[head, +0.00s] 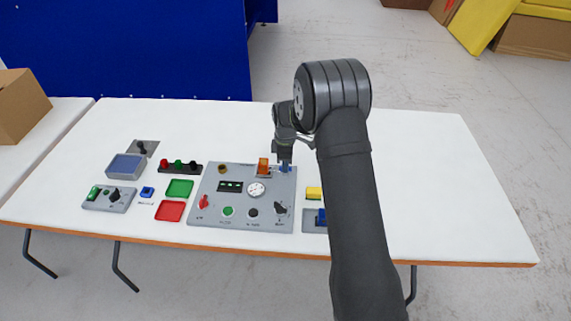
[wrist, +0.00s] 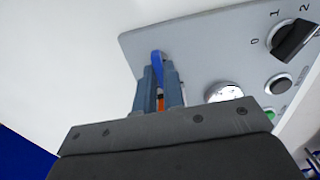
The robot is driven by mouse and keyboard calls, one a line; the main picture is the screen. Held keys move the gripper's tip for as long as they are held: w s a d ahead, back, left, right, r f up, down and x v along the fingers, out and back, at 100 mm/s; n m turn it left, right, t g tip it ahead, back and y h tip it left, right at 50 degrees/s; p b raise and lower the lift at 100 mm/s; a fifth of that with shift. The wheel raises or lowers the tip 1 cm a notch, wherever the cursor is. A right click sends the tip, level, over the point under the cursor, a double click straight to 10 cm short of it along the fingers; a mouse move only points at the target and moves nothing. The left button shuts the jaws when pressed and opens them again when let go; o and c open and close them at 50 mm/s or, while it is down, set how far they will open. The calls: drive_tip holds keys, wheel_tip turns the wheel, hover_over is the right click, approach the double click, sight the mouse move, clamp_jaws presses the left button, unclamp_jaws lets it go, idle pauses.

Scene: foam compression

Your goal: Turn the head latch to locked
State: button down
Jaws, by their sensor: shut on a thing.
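The grey control panel (head: 240,215) lies on the white table. At its top right corner is a small blue lever (head: 286,170), which looks like the head latch, beside an orange block (head: 263,164). My gripper (head: 284,161) points down over this corner. In the wrist view, my gripper (wrist: 159,80) is shut on the blue lever (wrist: 158,62), whose end sticks out past the fingertips. A bit of orange shows between the fingers. The fingers hide most of the latch, so I cannot tell whether it stands at locked.
The panel also carries a dial gauge (head: 256,189), a red knob (head: 204,202), a black selector (head: 281,209) and push buttons. Green (head: 179,188) and red (head: 170,210) trays lie to its left. A yellow block (head: 314,193) is at its right. The table's far right is clear.

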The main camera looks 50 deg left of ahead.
drive_tip(key=c, duration=1.5)
unclamp_jaws()
drive_tip(key=shift+r, duration=0.1)
wheel_tip(320, 180, up, 17)
drive_tip(key=shift+r, duration=0.15)
wheel_tip(320, 180, down, 18)
drive_tip(key=shift+r, duration=0.25)
